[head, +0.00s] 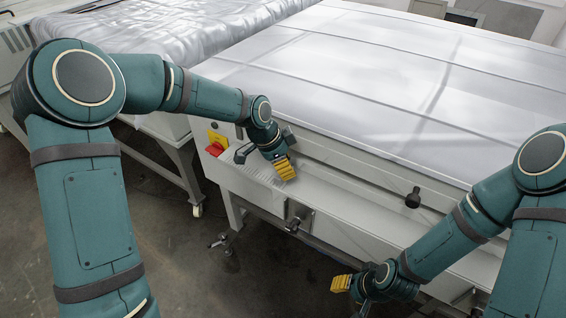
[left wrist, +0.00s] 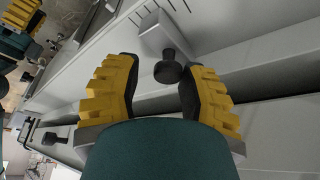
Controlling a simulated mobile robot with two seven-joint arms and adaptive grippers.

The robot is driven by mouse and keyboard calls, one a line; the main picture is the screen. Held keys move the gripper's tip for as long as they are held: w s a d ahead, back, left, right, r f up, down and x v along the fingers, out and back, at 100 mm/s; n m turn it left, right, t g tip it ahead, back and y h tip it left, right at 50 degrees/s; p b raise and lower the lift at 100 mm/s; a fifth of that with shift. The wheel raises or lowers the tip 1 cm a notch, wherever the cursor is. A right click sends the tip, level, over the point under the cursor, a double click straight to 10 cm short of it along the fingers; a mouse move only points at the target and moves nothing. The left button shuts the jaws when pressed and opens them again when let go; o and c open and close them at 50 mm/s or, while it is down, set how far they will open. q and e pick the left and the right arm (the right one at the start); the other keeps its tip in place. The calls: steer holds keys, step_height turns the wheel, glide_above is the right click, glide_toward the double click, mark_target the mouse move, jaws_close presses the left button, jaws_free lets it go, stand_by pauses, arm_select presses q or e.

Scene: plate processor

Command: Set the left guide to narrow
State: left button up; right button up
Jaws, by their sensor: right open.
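The left guide's black knob (left wrist: 168,68) shows in the left wrist view on a grey block (left wrist: 163,35) beside a row of dark scale marks. My left gripper (head: 285,168) is at the left part of the machine's front ledge in the head view. In the head view the arm and gripper hide this knob. My right gripper (head: 343,283) is open and empty, low in front of the machine.
A second black knob (head: 412,198) sits further right on the machine front (head: 330,188); a black knob also shows at lower left in the left wrist view (left wrist: 50,138). A red and yellow switch (head: 215,146) is left of my left gripper. A wrapped unit (head: 150,45) stands behind.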

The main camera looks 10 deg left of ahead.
arm_select(q)
steer(key=shift+a, duration=0.15)
steer(key=shift+a+r, duration=0.25)
steer(key=shift+r, duration=0.35)
steer(key=v, duration=1)
steer(key=shift+s+r, duration=0.2)
steer(key=shift+r, duration=0.15)
